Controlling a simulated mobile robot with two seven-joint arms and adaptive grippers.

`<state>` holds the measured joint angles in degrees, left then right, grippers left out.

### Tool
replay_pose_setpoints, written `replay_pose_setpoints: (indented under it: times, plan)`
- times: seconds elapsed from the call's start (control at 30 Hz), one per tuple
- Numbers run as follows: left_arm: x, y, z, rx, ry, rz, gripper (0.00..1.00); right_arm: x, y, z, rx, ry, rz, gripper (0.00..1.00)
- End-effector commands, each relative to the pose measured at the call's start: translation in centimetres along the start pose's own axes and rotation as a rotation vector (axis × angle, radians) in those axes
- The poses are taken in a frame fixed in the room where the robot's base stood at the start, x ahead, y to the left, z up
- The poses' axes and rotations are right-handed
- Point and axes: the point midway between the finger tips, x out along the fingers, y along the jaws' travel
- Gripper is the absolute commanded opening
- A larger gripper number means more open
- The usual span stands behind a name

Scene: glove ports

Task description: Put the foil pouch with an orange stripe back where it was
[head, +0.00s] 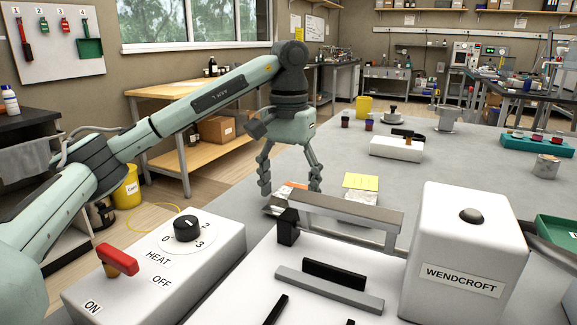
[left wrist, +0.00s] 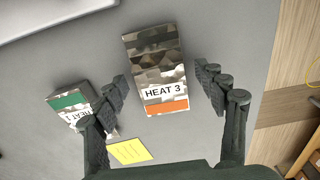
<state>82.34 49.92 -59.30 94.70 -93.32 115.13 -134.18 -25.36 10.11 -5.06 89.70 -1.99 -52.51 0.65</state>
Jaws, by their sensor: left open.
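The foil pouch with an orange stripe (left wrist: 155,70) lies flat on the grey bench and is labelled HEAT 3. In the head view its orange stripe (head: 296,185) shows between the fingers, the rest partly hidden. My left gripper (head: 290,189) is open and points down over it; in the left wrist view its fingers (left wrist: 161,75) stand on either side, with gaps. A second foil pouch (left wrist: 69,102), green-striped and labelled HEAT 1, lies left in that view, partly behind a finger. My right gripper is not in view.
A yellow note (head: 361,181) lies by the pouches. In front stand a sealer bar (head: 345,212), a white WENDCROFT housing (head: 465,245) and a HEAT control box (head: 165,270) with a red switch. A white block (head: 397,149) and small jars stand farther back. Bench around them is mostly clear.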

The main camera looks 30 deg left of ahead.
Motion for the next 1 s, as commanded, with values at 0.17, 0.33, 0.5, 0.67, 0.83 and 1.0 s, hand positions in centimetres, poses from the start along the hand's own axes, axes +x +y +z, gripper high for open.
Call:
replay_pose_setpoints:
  times: [0.17,0.33,0.5,0.67,0.83,1.0]
  plan:
    - [-2.5,0.0,-0.1,-0.001,0.007,0.000,0.71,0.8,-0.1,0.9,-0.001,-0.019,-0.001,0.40]
    - [-6.1,0.0,-0.1,-0.001,0.007,-0.001,0.71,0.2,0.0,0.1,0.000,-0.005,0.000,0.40]
    - [-9.2,0.0,-0.1,0.000,0.005,-0.001,0.71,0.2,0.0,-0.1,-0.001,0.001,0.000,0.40]
    - [-11.2,0.1,0.0,0.000,0.004,-0.001,0.71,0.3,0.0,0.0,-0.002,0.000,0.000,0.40]
    - [-12.0,0.1,0.0,0.001,0.001,-0.001,0.71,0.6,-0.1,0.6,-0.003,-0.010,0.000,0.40]
    - [-12.1,0.0,0.0,0.001,0.000,-0.001,0.71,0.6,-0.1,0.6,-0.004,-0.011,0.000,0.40]
